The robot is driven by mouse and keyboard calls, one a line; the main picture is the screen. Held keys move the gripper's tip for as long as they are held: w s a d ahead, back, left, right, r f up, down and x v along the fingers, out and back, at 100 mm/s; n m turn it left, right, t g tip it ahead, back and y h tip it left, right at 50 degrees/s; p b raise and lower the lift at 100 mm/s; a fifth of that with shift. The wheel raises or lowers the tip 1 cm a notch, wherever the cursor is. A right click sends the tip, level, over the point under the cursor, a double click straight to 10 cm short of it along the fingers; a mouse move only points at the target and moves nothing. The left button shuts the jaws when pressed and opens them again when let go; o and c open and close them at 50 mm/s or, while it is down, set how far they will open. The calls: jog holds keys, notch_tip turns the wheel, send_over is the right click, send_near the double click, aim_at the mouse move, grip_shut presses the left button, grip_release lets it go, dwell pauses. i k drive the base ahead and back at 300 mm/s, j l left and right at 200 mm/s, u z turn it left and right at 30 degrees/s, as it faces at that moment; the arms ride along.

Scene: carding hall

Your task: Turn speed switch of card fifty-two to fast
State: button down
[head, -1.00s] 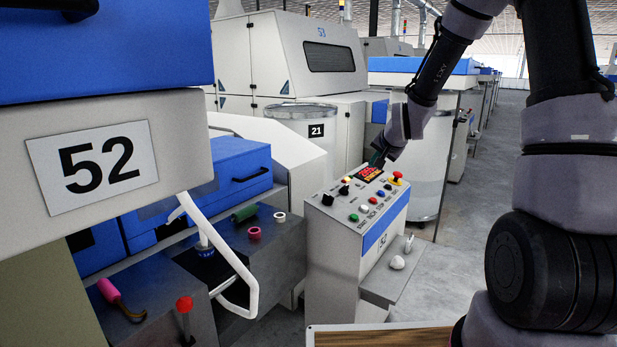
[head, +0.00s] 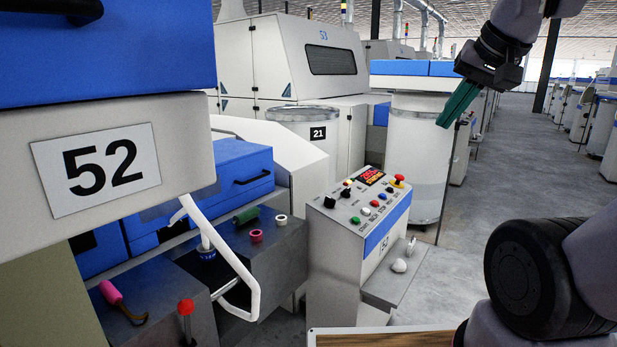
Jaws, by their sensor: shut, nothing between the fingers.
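Card 52 bears a white number plate (head: 96,170) at the left of the head view. Its control box (head: 345,240) stands at the centre, with a red-lit display, a red mushroom button, several coloured buttons and black knobs on the sloped top. A black knob (head: 329,202) sits at the panel's left corner, and another (head: 347,192) lies a little behind it. The knob labels are too small to read, so I cannot tell which is the speed switch. My gripper (head: 446,122), with green fingers, is shut and empty in the air, above and to the right of the panel.
A white guard handle (head: 235,262) and blue covers (head: 243,177) stand left of the box. Spools (head: 256,235) lie on the dark ledge. A shelf (head: 398,286) juts from the box. Can 21 (head: 300,125) stands behind.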

aim_at(329, 202)
jog(key=i+l+u, duration=0.15)
jog(key=l, duration=0.4)
jog(key=i+l+u, duration=0.15)
jog(key=l, duration=0.45)
jog(key=i+l+u, duration=0.2)
jog(key=l, duration=0.4)
jog(key=i+l+u, duration=0.15)
jog(key=l, duration=0.5)
jog(key=l+u, duration=0.15)
jog(key=l, duration=0.45)
